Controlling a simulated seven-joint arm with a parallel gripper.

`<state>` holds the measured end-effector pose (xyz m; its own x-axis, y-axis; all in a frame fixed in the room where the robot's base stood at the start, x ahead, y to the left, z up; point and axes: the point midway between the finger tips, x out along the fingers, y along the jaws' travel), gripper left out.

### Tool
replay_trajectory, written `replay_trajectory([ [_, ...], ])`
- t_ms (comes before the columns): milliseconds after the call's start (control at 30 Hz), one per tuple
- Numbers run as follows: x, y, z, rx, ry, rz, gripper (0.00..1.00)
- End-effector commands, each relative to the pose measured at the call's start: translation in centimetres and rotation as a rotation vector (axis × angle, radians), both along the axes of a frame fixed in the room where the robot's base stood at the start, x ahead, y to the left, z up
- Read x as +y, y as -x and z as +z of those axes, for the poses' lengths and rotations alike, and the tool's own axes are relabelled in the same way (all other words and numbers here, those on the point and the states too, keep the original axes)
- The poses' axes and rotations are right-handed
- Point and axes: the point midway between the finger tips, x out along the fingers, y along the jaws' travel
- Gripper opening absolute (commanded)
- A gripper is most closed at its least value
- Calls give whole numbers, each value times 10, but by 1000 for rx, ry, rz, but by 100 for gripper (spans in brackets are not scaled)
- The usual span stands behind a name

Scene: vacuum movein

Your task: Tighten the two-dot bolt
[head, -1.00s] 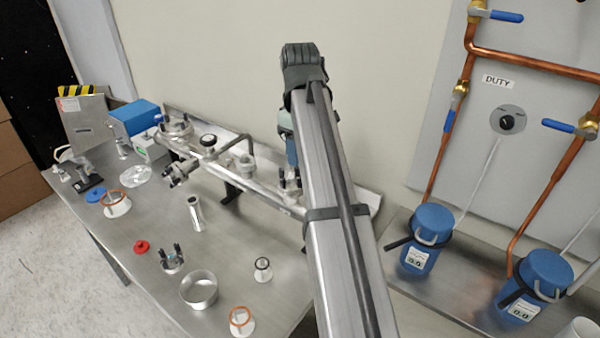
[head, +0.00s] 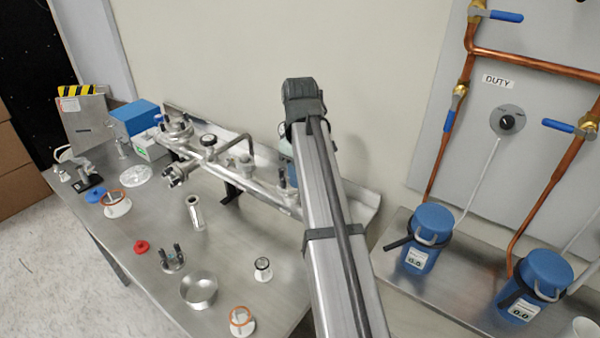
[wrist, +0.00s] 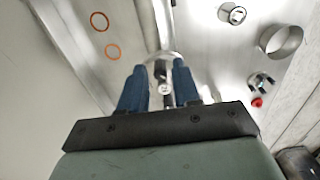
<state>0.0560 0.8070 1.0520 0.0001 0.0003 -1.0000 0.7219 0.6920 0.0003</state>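My gripper (wrist: 160,72) shows in the wrist view as two blue fingers with a gap between them. A small metal bolt (wrist: 165,89) lies in that gap, with a dark upright post just beyond it. Contact between fingers and bolt cannot be made out, nor can any dots on it. They are over a round clear or metal flange (wrist: 148,60) on the pipe. In the head view my arm hides the gripper almost wholly, and the right-hand flange fitting (head: 281,186) of the manifold (head: 240,176) shows just left of the arm.
On the steel bench (head: 150,215) lie a clamp-like fitting with dark posts (head: 172,259), a metal ring (head: 198,291), orange-ringed parts (head: 241,320) and a red cap (head: 141,247). Blue canisters (head: 431,225) and copper pipes stand to the right. The wall is close behind the manifold.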

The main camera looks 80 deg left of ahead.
Motion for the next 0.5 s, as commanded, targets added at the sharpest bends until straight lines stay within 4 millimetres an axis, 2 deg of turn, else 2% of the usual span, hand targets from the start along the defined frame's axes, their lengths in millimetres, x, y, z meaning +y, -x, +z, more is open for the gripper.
replay_trajectory([
  [33, 0, 0, 0, 0, 0, 0, 26],
  [300, 0, 0, 0, 0, 0, 0, 1],
  [500, 0, 0, 0, 0, 0, 0, 0],
])
